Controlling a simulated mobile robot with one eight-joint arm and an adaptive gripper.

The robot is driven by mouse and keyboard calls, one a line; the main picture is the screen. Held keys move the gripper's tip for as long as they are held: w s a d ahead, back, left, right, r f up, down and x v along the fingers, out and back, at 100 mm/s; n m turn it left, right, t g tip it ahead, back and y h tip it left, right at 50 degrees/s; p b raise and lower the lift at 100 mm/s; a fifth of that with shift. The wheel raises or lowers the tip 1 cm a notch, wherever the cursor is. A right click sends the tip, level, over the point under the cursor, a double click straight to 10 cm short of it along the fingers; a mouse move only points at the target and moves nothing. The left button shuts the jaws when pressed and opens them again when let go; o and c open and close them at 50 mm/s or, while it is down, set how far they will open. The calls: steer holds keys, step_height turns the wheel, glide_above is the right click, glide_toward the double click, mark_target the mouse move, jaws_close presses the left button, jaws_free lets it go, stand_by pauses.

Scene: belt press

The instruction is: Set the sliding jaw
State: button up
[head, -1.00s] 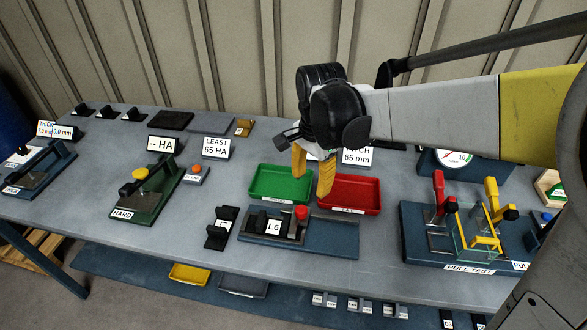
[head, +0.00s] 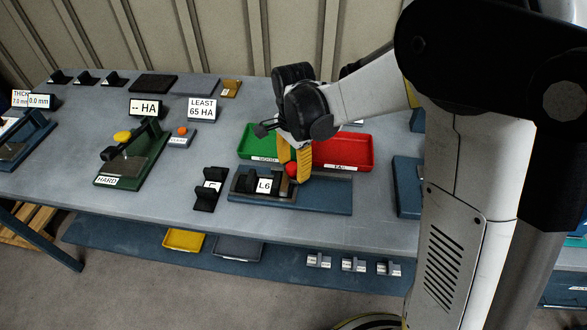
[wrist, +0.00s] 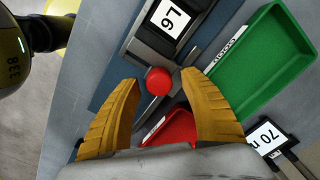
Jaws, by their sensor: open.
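In the wrist view the red knob (wrist: 158,82) lies between the two spread fingertips (wrist: 157,90), with visible gaps on both sides. Whether the fingertips are level with the knob is hard to tell. In the head view a finger partly hides the knob.
A green tray (head: 258,141) and a red tray (head: 345,150) stand just behind the fixture. A black holder (head: 209,188) is to its left, and a green hardness tester (head: 133,158) farther left. My arm hides the right side of the bench.

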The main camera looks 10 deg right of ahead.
jaws_close()
steer(key=d, duration=0.2)
steer(key=s+d, duration=0.1)
steer(key=d, duration=0.1)
steer(key=s+d, duration=0.1)
steer(key=d, duration=0.1)
stand_by(0.3)
jaws_free()
